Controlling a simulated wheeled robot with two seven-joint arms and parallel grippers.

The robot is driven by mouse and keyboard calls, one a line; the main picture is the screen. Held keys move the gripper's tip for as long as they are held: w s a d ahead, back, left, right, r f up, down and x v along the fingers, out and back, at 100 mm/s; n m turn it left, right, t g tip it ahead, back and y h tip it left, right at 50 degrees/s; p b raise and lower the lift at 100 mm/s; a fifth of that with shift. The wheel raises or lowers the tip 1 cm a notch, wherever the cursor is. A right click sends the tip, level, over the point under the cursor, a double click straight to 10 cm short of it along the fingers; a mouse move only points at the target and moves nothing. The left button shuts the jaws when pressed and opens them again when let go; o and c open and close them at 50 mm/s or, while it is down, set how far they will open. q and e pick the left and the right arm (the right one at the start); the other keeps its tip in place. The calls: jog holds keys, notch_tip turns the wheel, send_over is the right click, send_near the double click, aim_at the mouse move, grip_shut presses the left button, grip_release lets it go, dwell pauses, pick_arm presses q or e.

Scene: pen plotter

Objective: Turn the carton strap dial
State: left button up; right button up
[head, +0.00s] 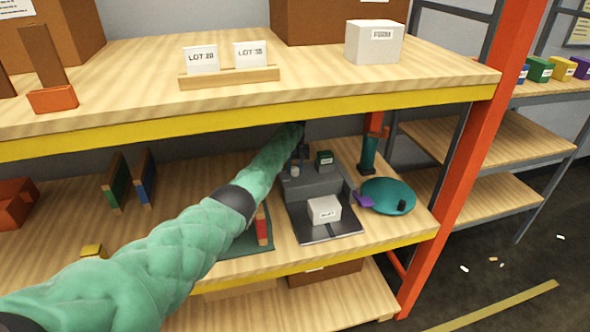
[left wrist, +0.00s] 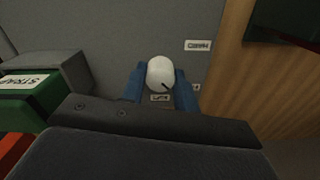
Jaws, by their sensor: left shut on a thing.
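The dial (left wrist: 160,74) is a round white knob with a dark pointer mark, set on a grey panel. In the left wrist view the pointer slants toward the lower right. My left gripper (left wrist: 161,88) has its two blue fingers on either side of the knob and is shut on it. In the head view my left arm reaches under the upper shelf, and the dial (head: 295,171) shows small at the back of the grey machine (head: 303,200). A small white carton (head: 323,210) sits on the machine's front. My right gripper is in neither view.
A teal dish (head: 388,190) lies right of the machine. The upper shelf's yellow edge (head: 250,112) passes above my arm. An orange post (head: 480,130) stands right.

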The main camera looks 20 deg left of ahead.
pick_arm(q)
jog(key=m, duration=0.2)
jog(key=shift+w+r+m, duration=0.1)
jog(key=shift+r+m, duration=0.1)
jog(key=shift+m, duration=0.2)
jog(key=m, duration=0.2)
jog(key=shift+m, duration=0.3)
jog(key=shift+m+b, duration=0.35)
jog(key=shift+m, duration=1.15)
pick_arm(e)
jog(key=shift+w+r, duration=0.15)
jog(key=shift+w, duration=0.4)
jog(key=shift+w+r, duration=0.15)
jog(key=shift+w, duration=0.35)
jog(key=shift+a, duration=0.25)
pick_arm(q)
jog(key=o, duration=1)
jog(key=shift+c, duration=0.2)
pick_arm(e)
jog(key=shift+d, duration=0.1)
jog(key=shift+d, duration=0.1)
